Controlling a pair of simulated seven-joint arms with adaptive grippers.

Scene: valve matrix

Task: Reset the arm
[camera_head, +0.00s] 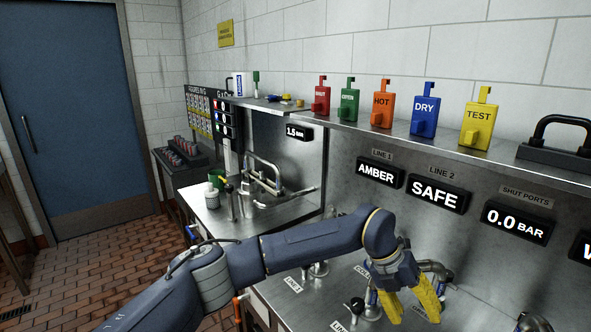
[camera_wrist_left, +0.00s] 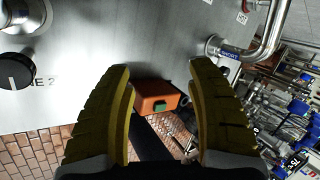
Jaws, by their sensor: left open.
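My left arm reaches in from the left over the steel bench (camera_head: 292,262). Its gripper (camera_head: 412,302) has two yellow fingers, spread apart and pointing down, with nothing between them in the head view. It hangs above the bench near pipe fittings (camera_head: 437,268). In the left wrist view the open fingers (camera_wrist_left: 160,75) frame an orange box with a green patch (camera_wrist_left: 157,97), which lies beyond them and looks apart from them. My right gripper is not in view.
A shelf holds red (camera_head: 321,98), green (camera_head: 349,104), orange (camera_head: 382,108), blue (camera_head: 425,115) and yellow (camera_head: 478,125) tagged blocks. Displays reading AMBER (camera_head: 379,174), SAFE (camera_head: 436,194) and 0.0 BAR (camera_head: 516,222) line the back panel. A bent pipe (camera_wrist_left: 268,40) stands close to the right finger in the wrist view.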

